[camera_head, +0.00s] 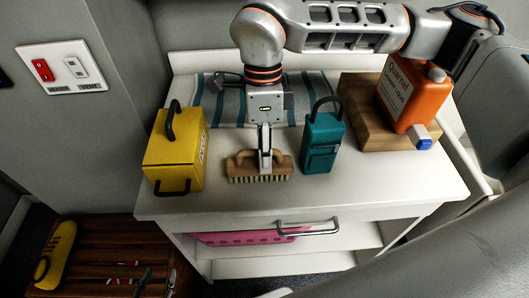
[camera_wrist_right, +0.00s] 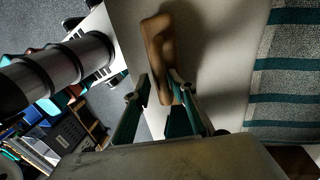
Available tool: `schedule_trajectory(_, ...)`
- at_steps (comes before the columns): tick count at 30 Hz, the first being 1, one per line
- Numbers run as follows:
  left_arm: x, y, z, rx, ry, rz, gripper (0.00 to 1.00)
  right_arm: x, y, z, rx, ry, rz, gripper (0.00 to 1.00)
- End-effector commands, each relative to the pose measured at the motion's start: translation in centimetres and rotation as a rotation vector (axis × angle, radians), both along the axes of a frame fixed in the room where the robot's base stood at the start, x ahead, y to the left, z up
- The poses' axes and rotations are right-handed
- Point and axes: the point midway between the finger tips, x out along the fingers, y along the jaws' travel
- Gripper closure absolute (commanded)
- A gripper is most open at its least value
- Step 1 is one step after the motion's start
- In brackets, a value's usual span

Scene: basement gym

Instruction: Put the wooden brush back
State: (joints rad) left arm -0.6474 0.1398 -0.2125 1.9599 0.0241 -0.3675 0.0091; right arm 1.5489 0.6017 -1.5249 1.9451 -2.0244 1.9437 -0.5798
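The wooden brush (camera_head: 245,166) stands bristles down near the front of the white cabinet top, between the yellow box and the teal one. My right gripper (camera_head: 266,165) points down at the middle of the brush. In the right wrist view the brush (camera_wrist_right: 156,45) lies between the fingertips of my right gripper (camera_wrist_right: 160,85). The fingers are apart, with a pale gap showing beside the left one. Whether the right finger touches the brush is unclear. My left gripper is not in view.
A yellow box (camera_head: 172,158) stands left of the brush and a teal one (camera_head: 321,145) right of it. A striped towel (camera_head: 225,108) lies behind. An orange bottle (camera_head: 412,92) stands on a wooden block (camera_head: 363,125). A drawer handle (camera_head: 308,231) sticks out in front.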

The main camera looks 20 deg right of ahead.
Motion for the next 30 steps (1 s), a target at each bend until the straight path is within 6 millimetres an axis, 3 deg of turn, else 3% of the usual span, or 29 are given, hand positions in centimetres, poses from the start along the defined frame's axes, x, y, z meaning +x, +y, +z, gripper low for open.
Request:
schedule_trajectory(11, 0.0, 0.0, 0.2, 0.0, 0.0, 0.0, 0.6, 0.2, 0.0, 0.6, -0.001, -0.002, -0.001, 0.74)
schedule_trajectory(24, 0.0, 0.0, 0.2, -0.001, -0.002, 0.0, 0.6, 1.8, -0.5, 8.7, -0.001, -0.005, -0.002, 0.74)
schedule_trajectory(30, 0.0, 0.0, 0.3, 0.0, -0.003, 0.0, 0.6, 2.3, -0.6, 11.2, -0.001, -0.002, -0.002, 0.74)
